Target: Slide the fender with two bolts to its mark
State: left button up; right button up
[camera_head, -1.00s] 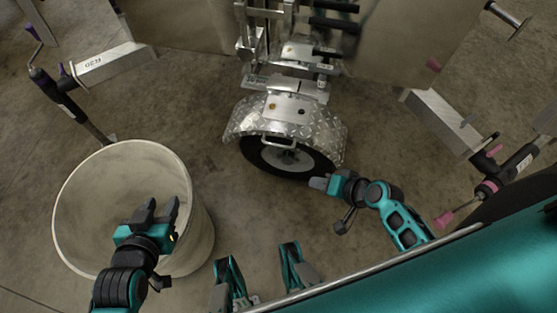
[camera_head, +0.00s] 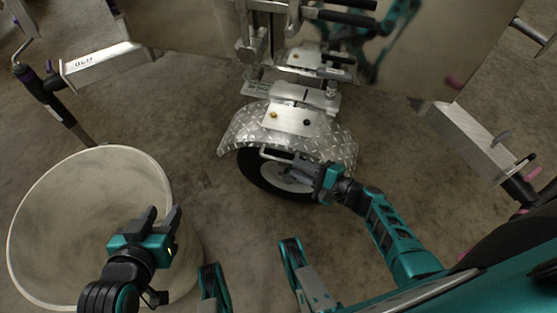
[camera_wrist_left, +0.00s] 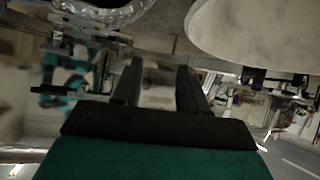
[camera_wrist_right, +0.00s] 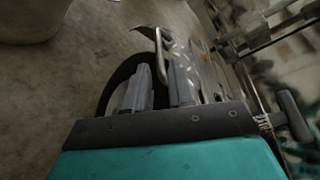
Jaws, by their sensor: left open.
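The diamond-plate fender (camera_head: 237,132) arches over the wheel. Its flat top bracket bears two bolts, one brass (camera_head: 273,115) and one dark (camera_head: 307,122). A bent bar handle (camera_head: 284,157) juts from its near side. The fender and handle (camera_wrist_right: 159,45) also show in the right wrist view. My right gripper (camera_head: 318,172) is at the handle's right end. Its fingers are parted on either side of the bar; I cannot tell whether they touch it. My left gripper (camera_head: 160,216) is open and empty at the bin's right rim. I cannot make out a mark.
The black tyre (camera_head: 258,174) sits under the fender. A large pale bin (camera_head: 90,180) stands at the left. Metal beams with clamps lie left (camera_head: 98,64) and right (camera_head: 470,138). A metal panel (camera_head: 440,50) stands behind. Bare floor lies between bin and wheel.

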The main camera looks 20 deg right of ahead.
aim_at(279, 160)
jog(key=b+x, duration=0.1)
jog(key=x, duration=0.6)
jog(key=shift+w+a+f+b, duration=0.1)
jog(key=shift+w+a+b, duration=0.15)
jog(key=shift+b, duration=0.15)
jog(key=shift+c, duration=0.3)
grip_shut()
jog(key=shift+d, duration=0.1)
